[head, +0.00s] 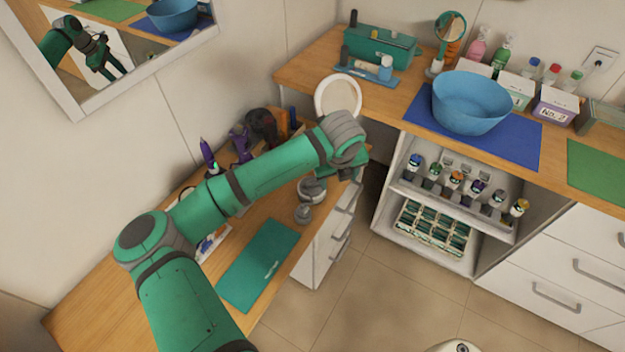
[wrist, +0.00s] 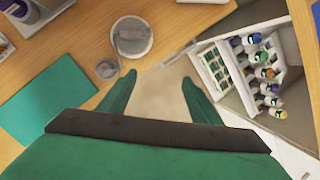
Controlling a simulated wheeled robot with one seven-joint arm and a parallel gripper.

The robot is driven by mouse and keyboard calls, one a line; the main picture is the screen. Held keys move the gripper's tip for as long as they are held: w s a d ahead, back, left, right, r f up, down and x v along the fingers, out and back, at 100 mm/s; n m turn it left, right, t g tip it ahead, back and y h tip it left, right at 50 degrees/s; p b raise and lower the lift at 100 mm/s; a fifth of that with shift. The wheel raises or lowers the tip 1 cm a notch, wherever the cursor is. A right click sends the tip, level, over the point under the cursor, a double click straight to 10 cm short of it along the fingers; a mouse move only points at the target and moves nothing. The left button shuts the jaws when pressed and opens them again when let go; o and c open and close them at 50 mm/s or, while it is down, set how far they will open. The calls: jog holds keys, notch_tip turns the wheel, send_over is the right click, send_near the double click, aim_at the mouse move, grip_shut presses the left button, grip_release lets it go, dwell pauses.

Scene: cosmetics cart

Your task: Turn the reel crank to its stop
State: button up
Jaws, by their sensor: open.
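The reel (head: 312,190) is a round grey and white piece near the front edge of the wooden desk, partly behind my arm in the head view. It also shows in the wrist view (wrist: 131,37), with a grey inner part. A small round grey knob (head: 304,214), seemingly the crank's handle, sits just beside it; the wrist view shows the knob (wrist: 107,69) too. My gripper (wrist: 158,77) is open and empty, its fingers apart over the desk edge and floor, to the right of the knob. In the head view my wrist hides most of the gripper.
A teal mat (head: 258,264) lies on the desk in front of the reel. A round white-framed mirror (head: 338,96) stands behind my wrist. To the right, an open shelf (head: 400,217) holds several capped bottles. A blue bowl (head: 470,101) stands on the back counter.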

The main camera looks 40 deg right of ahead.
jog(key=t+y, duration=0.1)
jog(key=t, duration=0.1)
send_near(312, 181)
jog(key=shift+n, duration=0.3)
jog(key=x, duration=0.8)
jog(key=shift+c, duration=0.4)
jog(key=c, duration=1)
